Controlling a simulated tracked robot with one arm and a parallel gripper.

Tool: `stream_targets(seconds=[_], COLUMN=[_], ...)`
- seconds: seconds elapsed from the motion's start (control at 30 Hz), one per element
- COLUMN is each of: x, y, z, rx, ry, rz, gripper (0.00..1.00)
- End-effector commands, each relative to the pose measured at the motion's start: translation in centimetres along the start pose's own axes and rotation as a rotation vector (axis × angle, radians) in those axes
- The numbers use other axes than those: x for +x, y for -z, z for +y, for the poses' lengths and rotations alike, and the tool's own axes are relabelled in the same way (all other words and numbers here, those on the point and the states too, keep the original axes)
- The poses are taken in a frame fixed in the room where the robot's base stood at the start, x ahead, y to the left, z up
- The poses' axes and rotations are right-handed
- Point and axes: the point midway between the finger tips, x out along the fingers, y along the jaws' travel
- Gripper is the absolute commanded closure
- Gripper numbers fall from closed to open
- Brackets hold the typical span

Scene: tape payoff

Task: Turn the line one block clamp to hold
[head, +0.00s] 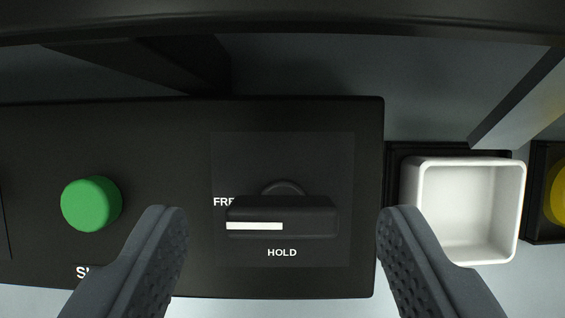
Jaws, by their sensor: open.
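The block clamp is a black bar-shaped knob (310,217) on a dark panel (366,180). It lies horizontally, and the white line on it runs to its left end, next to a partly hidden label beginning "FRE". The "HOLD" label (282,253) is below the knob. My gripper (284,222) is open, with one finger on each side of the knob. Neither finger appears to touch it.
A green button (91,204) sits at the left of the panel, with a partly hidden label below it. A white open box (520,210) stands right of the panel. A yellow round part (560,192) shows at the right edge.

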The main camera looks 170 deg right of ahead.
Motion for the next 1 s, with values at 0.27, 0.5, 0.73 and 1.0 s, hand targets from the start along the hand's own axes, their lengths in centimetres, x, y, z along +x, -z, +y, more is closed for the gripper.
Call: stream_targets(seconds=[0.27, 0.5, 0.73, 1.0], x=[1.5, 1.6, 1.6, 1.4], y=[0.1, 0.1, 0.0, -0.1], z=[0.1, 0.1, 0.1, 0.8], rx=[0.002, 0.002, 0.002, -0.015], ry=[-0.002, -0.002, -0.002, 0.002], rz=[0.003, 0.003, 0.003, 0.003], gripper=[0.42, 0.42, 0.87, 0.86])
